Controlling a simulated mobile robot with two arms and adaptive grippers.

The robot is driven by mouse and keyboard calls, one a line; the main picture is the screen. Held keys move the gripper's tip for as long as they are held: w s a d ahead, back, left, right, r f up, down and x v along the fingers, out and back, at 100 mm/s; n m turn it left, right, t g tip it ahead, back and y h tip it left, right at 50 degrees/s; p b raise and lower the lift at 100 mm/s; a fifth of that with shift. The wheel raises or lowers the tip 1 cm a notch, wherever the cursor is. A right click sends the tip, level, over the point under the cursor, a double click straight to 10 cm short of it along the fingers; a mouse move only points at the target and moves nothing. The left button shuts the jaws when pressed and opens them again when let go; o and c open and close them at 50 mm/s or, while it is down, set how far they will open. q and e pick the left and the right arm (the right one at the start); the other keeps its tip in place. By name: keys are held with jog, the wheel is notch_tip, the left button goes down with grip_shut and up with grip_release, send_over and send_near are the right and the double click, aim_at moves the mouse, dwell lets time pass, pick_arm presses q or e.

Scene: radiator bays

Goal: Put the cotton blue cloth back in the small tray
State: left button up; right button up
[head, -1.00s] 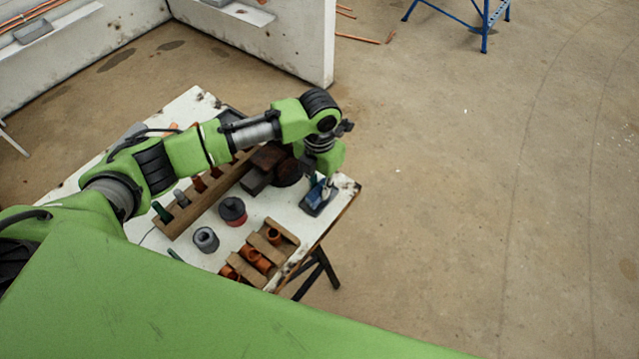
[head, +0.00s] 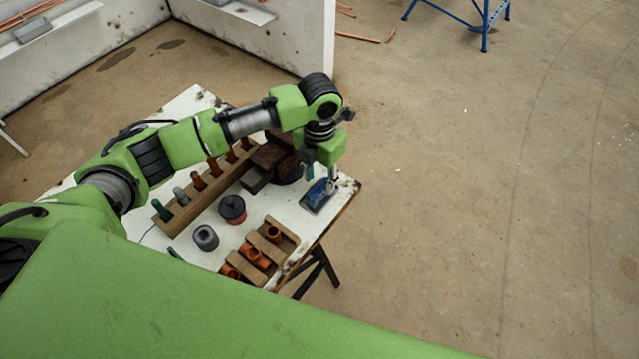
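The blue cloth (head: 317,190) lies in the small dark tray (head: 316,209) at the right end of the white bench. My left gripper (head: 323,178) is above the tray, pointing down. Its fingers are spread apart, with nothing visible between them, and the cloth lies below them. The gripper partly covers the far side of the tray, so I cannot tell whether the cloth touches a finger there. My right gripper is not in view.
A rusty vise (head: 272,160) stands close left of the tray. A wooden rack (head: 205,200) with several upright tools, a red-and-black tin (head: 232,210), a grey roll (head: 205,238) and a wooden holder (head: 286,240) with copper fittings fill the bench. Open floor lies right.

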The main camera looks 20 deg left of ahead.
aim_at(320, 187)
pick_arm(q)
notch_tip(320, 187, up, 9)
jog(key=b, duration=0.1)
jog(key=shift+r, duration=0.15)
dwell(0.5)
